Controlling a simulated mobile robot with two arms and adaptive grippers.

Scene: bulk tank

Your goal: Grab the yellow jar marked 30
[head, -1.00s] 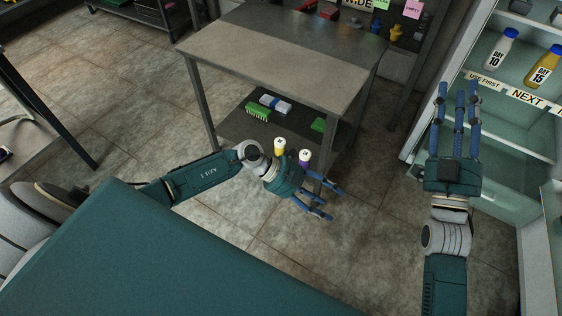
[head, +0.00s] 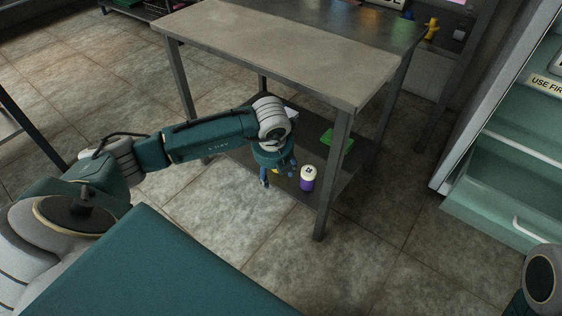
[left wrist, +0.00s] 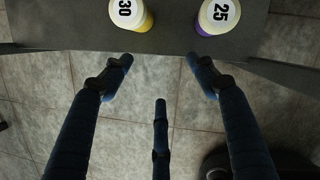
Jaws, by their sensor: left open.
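The yellow jar marked 30 (left wrist: 130,16) stands on the table's lower shelf, with a white lid, at the top of the left wrist view and cut by its edge. In the head view it is almost hidden behind my left gripper (head: 277,178). A purple jar marked 25 (left wrist: 216,16) stands to its right, and also shows in the head view (head: 308,178). My left gripper (left wrist: 160,75) is open and empty. Its fingers point toward the shelf's front edge, apart from the jars in the wrist view. My right gripper is out of view.
The metal table (head: 245,45) has its top above the lower shelf (head: 328,192), with a front leg (head: 330,185) right of the purple jar. A green item (head: 336,141) lies farther back on the shelf. An open cabinet (head: 500,180) stands at the right. The floor in front is clear.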

